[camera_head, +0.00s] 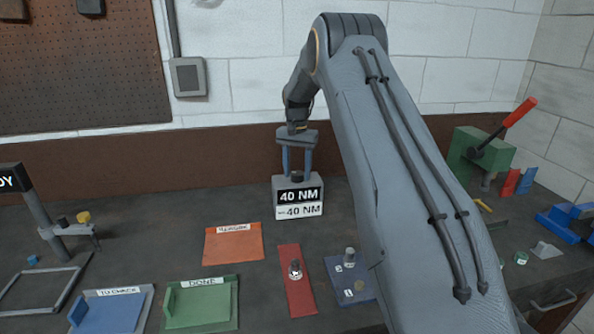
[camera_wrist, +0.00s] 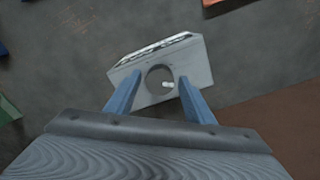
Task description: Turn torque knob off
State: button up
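The torque box (camera_head: 299,210) stands on the bench against the back wall; its front reads "40 NM" on a black panel and what looks like "-40 NM" on a white one below. A dark round knob (camera_head: 297,177) sits on its top. In the wrist view the knob (camera_wrist: 160,75) shows a pale mark on its right side. My gripper (camera_head: 297,172) points down over the box. Its two blue fingers are apart, one on each side of the knob, and it also shows in the wrist view (camera_wrist: 159,78). Small gaps seem to remain between fingers and knob.
An orange tray (camera_head: 233,260), a green tray (camera_head: 236,292) marked "DONE", a blue tray (camera_head: 147,292) and a red mat (camera_head: 282,250) lie in front. A green press with a red lever (camera_head: 519,112) stands at the right. The bench beside the box is clear.

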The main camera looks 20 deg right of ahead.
jog(key=c, duration=0.8)
jog(key=shift+c, duration=0.2)
jog(key=shift+n+b, duration=0.3)
jog(key=shift+b, duration=0.05)
jog(key=n+b, duration=0.2)
jog(key=n, duration=0.2)
jog(key=shift+b, duration=0.35)
jog(key=n+b, duration=0.2)
jog(key=n, duration=0.4)
jog(key=n+b, duration=0.1)
jog(key=n, duration=0.5)
jog(key=shift+n+b, duration=0.3)
jog(key=shift+b, duration=0.05)
jog(key=n, duration=0.6)
jog(key=shift+r+n, duration=0.1)
jog(key=shift+n, duration=0.2)
